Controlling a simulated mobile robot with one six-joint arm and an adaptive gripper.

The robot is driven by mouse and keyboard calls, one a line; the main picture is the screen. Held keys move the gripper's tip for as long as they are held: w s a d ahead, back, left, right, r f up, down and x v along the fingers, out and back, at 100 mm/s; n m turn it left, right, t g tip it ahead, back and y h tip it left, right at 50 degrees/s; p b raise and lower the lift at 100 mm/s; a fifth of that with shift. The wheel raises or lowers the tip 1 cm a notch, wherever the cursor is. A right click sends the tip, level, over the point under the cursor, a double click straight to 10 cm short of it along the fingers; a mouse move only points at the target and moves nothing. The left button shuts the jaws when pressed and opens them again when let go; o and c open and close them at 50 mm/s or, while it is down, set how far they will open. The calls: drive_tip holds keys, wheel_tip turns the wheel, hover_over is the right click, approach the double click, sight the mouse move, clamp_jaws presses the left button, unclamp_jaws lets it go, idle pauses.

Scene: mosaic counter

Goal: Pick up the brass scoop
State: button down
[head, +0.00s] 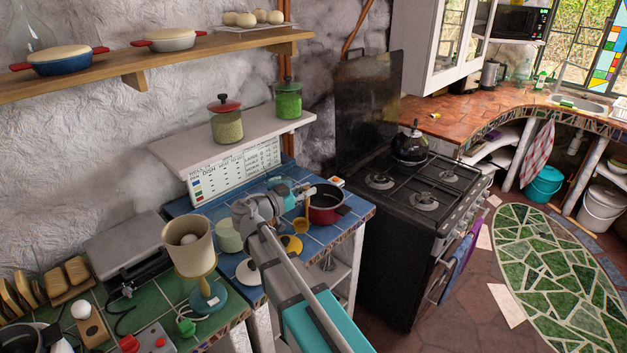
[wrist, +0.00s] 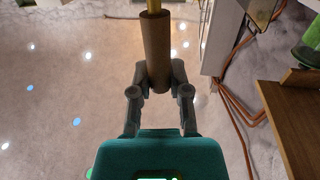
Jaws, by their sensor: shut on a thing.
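The brass scoop (head: 300,226) shows in the head view as a small golden bowl below my gripper (head: 304,192), over the blue-tiled counter. In the wrist view, my gripper (wrist: 158,88) is shut on the scoop's brown wooden handle (wrist: 157,42), one finger on each side. A thin brass-coloured shaft runs out of the handle at the top edge of that view. The scoop's bowl is outside the wrist view. I cannot tell whether the bowl is clear of the counter.
A red pot (head: 326,207) stands close to the right of the scoop. A lamp (head: 188,245) stands to the left. A shelf with jars (head: 225,150) hangs above. The black stove (head: 395,235) is at right.

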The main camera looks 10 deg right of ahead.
drive_tip(key=shift+s+a+r+p, duration=0.2)
drive_tip(key=shift+s+r, duration=0.05)
drive_tip(key=shift+s, duration=0.3)
drive_tip(key=shift+s+a+r+p, duration=0.2)
drive_tip(key=shift+s+r, duration=0.1)
drive_tip(key=shift+s, duration=0.3)
drive_tip(key=shift+s+a+r+p, duration=0.15)
drive_tip(key=shift+s+a+r, duration=0.1)
drive_tip(key=shift+s, duration=0.3)
drive_tip(key=shift+w, duration=0.1)
drive_tip(key=w+a+r+n+t+y+p, duration=0.2)
drive_tip(key=w+a+n+t+y, duration=0.7)
drive_tip(key=w, duration=0.4)
drive_tip(key=w+a+r+n+y+p, duration=0.2)
drive_tip(key=a+n+y, duration=0.7)
drive_tip(key=a+y, duration=0.3)
drive_tip(key=y, duration=0.3)
drive_tip(key=shift+w+g, duration=0.3)
drive_tip(key=shift+a+f, duration=0.1)
drive_tip(key=shift+f, duration=0.1)
